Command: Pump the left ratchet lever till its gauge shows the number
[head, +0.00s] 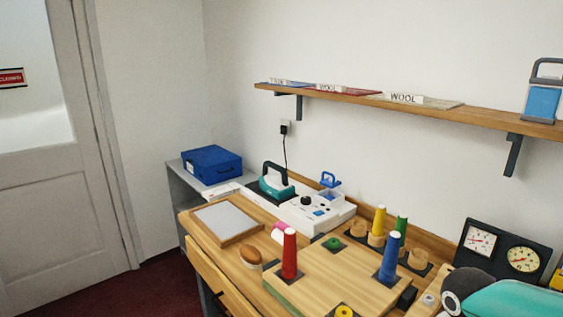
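A black gauge panel (503,271) stands at the right, against the wall at the back of the counter. I cannot make out a ratchet lever; the area in front of the panel is partly covered by a teal and grey arm part that looks like mine. Neither of my grippers shows in the head view.
Thread cones stand on the counter: red (290,254), blue (390,257), yellow (379,220) and green (401,227). A teal iron (275,181) sits on a white unit behind. A framed board (228,222) lies left. A wall shelf (360,96) runs above.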

